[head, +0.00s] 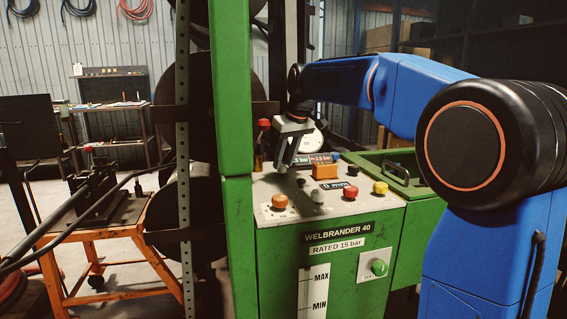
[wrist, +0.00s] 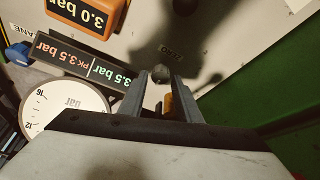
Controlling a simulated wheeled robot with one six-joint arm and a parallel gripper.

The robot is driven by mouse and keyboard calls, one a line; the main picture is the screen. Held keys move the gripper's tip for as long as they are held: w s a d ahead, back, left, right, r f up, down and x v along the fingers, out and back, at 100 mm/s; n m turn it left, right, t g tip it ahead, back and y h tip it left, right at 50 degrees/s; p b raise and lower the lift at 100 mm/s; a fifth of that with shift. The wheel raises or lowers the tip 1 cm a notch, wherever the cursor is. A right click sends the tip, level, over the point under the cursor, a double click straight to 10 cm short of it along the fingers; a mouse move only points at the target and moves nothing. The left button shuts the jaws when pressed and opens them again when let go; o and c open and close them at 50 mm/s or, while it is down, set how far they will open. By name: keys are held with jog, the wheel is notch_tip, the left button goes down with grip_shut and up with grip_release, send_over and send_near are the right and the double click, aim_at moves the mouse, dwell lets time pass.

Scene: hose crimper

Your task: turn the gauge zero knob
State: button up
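A small grey round knob (wrist: 160,73) sits on the pale panel beside an upside-down "ZERO" label (wrist: 171,51) in the wrist view. My gripper (wrist: 160,80) is over it, with its two fingers apart and the knob showing in the gap near their tips. I cannot tell how far above the knob the fingertips are. In the head view my gripper (head: 283,166) points down over the back left of the panel, and I cannot make out the zero knob there. The white dial gauge (wrist: 66,112) stands beside the gripper; it also shows in the head view (head: 317,142).
A dark bar display (wrist: 85,62) and an orange 3.0 bar box (wrist: 88,14) lie beside the knob. Orange (head: 280,201), red (head: 350,192) and yellow (head: 380,188) knobs line the panel front. A green post (head: 232,110) rises close left of my gripper.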

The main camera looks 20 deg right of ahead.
jog(key=shift+w+a+f, duration=0.1)
jog(key=shift+w+f, duration=0.15)
jog(key=shift+f, duration=0.35)
jog(key=c, duration=0.7)
jog(key=shift+c, duration=0.2)
jog(key=shift+w+n+g+y, duration=0.1)
jog(key=shift+n+g+y, duration=0.25)
jog(key=shift+n, duration=1.1)
jog(key=shift+n+g+y, duration=0.25)
jog(key=shift+n+y, duration=0.2)
jog(key=shift+n, duration=1)
jog(key=o, duration=0.7)
